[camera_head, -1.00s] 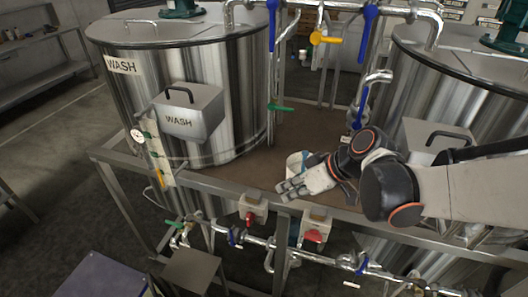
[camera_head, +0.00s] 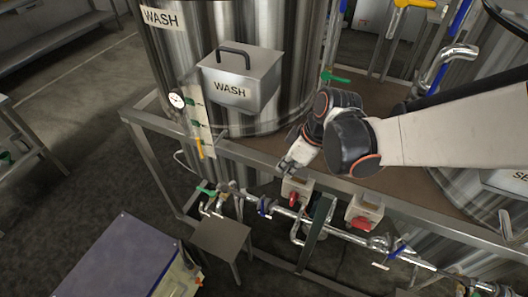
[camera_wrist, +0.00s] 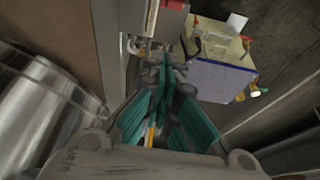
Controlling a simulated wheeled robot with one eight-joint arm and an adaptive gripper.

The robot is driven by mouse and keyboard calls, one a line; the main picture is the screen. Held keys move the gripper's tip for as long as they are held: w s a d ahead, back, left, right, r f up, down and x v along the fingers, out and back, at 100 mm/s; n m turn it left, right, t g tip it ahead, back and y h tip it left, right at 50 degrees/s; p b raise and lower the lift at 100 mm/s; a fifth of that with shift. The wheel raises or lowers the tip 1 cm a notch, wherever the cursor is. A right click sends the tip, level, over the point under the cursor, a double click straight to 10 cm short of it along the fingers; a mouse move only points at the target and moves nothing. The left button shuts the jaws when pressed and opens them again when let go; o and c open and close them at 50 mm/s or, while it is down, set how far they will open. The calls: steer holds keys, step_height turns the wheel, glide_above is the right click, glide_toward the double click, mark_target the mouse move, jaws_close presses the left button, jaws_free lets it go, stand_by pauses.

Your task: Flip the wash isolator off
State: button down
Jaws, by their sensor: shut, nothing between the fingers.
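The wash tank (camera_head: 230,100) is a steel vessel with a WASH label. Below its right side, two grey isolator boxes with red handles sit along the frame rail. The left isolator box (camera_head: 297,187), nearest the wash tank, has its red handle (camera_head: 293,199) on the front. The right box has a red handle (camera_head: 361,224). My gripper (camera_head: 284,168) is shut and empty, just above and left of the left box. In the wrist view, the shut gripper (camera_wrist: 165,65) is just below a grey box (camera_wrist: 171,22) with a red part (camera_wrist: 175,5); contact cannot be told.
A steel rail (camera_head: 240,154) runs along the platform edge. Pipes with blue-handled valves (camera_head: 264,206) run below the boxes. A small steel stand (camera_head: 221,236) and a blue-topped cabinet (camera_head: 118,262) are on the floor.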

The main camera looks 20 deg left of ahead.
mark_target(293, 199)
steer(key=shift+s+a+r, duration=0.1)
steer(key=shift+s+a, duration=0.2)
steer(key=shift+s, duration=0.35)
step_height(293, 199, down, 9)
steer(key=b, duration=0.5)
steer(key=shift+d+b, duration=0.15)
steer(key=shift+b, duration=0.2)
steer(key=shift+w+d+f, duration=0.1)
steer(key=shift+d+f, duration=0.15)
